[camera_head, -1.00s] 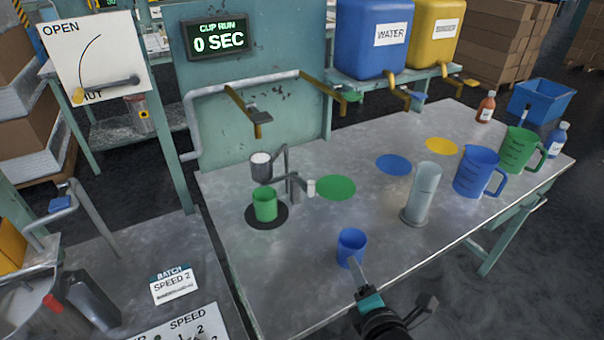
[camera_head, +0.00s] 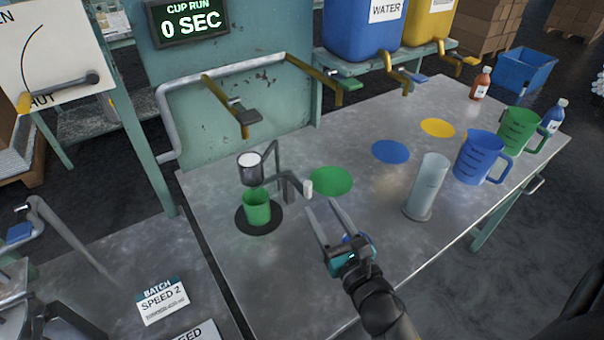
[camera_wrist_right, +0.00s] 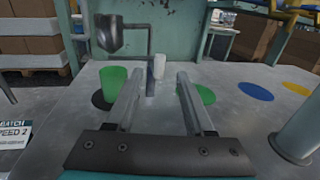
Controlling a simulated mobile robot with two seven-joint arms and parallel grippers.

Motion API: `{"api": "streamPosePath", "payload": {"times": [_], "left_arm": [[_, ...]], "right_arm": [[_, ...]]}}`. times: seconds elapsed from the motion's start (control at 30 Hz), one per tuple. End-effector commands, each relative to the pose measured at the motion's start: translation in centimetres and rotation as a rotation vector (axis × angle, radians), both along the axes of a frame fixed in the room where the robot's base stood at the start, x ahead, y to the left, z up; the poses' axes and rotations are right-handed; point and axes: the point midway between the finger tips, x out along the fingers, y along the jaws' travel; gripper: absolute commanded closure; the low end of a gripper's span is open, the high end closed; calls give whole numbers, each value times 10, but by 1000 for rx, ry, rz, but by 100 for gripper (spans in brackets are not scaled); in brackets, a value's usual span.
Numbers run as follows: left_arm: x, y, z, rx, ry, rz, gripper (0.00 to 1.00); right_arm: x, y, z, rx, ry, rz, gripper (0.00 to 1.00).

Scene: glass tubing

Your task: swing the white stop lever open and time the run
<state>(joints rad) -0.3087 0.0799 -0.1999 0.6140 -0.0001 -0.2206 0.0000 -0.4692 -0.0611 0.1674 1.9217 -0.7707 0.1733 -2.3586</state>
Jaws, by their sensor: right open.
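The white stop lever (camera_head: 308,188) is the small white end on the arm of the metal stand, to the right of the cup. In the right wrist view the white end (camera_wrist_right: 159,66) shows ahead, between my fingers. A metal cup (camera_head: 250,168) with white contents hangs on the stand above a green cup (camera_head: 257,208) on a black disc. The timer display (camera_head: 187,20) reads "CUP RUN 0 SEC". My right gripper (camera_head: 321,208) is open and empty, a little short of the white end and apart from it. My left gripper is not in view.
A clear cylinder (camera_head: 428,187), a blue jug (camera_head: 479,158) and a green jug (camera_head: 520,131) stand to the right. A green spot (camera_head: 331,181) on the bench (camera_head: 290,270) is clear.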

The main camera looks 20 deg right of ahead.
Motion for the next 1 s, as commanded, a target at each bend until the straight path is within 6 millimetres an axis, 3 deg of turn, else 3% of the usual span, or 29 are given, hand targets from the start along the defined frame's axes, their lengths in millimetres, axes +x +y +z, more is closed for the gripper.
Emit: {"api": "streamPosePath", "payload": {"times": [0.3,0.6,1.0], "left_arm": [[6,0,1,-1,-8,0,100],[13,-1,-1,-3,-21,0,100],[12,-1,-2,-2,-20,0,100]], "right_arm": [[56,-3,1,0,-3,0,47],[99,-6,0,2,-1,-1,47],[116,-7,0,2,1,-1,47]]}}
